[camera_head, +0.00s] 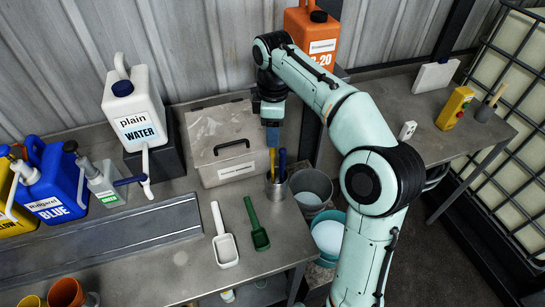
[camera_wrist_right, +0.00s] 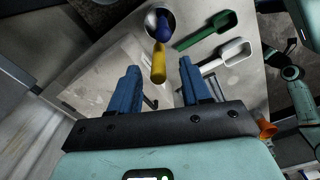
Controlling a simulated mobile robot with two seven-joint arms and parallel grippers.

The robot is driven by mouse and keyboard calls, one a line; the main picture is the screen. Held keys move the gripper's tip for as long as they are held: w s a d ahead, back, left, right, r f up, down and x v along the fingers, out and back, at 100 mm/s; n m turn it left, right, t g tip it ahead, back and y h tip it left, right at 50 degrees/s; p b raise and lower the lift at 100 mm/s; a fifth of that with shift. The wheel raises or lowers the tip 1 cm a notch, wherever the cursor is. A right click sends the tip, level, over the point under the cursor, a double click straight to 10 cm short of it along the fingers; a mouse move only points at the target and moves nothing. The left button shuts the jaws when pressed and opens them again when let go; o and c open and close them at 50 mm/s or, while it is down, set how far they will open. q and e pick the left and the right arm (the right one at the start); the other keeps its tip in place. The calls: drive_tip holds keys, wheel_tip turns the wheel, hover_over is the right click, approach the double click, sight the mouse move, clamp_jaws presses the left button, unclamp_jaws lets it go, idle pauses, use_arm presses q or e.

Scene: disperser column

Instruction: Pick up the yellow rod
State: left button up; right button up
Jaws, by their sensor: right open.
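The yellow rod (camera_head: 272,160) stands in a metal cup (camera_head: 277,188) at the front right of the bench, next to a blue rod (camera_head: 282,163). My right gripper (camera_head: 272,137) points down just above the yellow rod's top in the head view. In the right wrist view its blue fingers are apart and empty, and the yellow rod (camera_wrist_right: 158,66) shows end-on in line with the gap between them. The cup (camera_wrist_right: 151,12) and the blue rod (camera_wrist_right: 163,28) lie beyond it. I cannot see my left gripper.
A grey box (camera_head: 215,135) with a black handle stands behind and left of the cup. A white scoop (camera_head: 225,240) and a green scoop (camera_head: 257,228) lie in front. Buckets (camera_head: 312,186) stand to the right. Canisters, including the white water jug (camera_head: 135,100), stand to the left.

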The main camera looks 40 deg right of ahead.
sight(273, 154)
wheel_tip(273, 154, down, 4)
drive_tip(key=shift+w+f+b, duration=0.1)
drive_tip(key=shift+b, duration=0.3)
drive_tip(key=shift+f, duration=0.45)
use_arm(q)
drive_tip(key=shift+s+f, duration=0.6)
drive_tip(key=shift+s, duration=0.25)
use_arm(e)
drive_tip(key=c, duration=0.3)
drive_tip(key=shift+w, duration=0.1)
drive_tip(key=c, duration=0.5)
use_arm(q)
drive_tip(key=shift+w, duration=0.1)
use_arm(e)
clamp_jaws()
drive_tip(key=shift+r, duration=0.2)
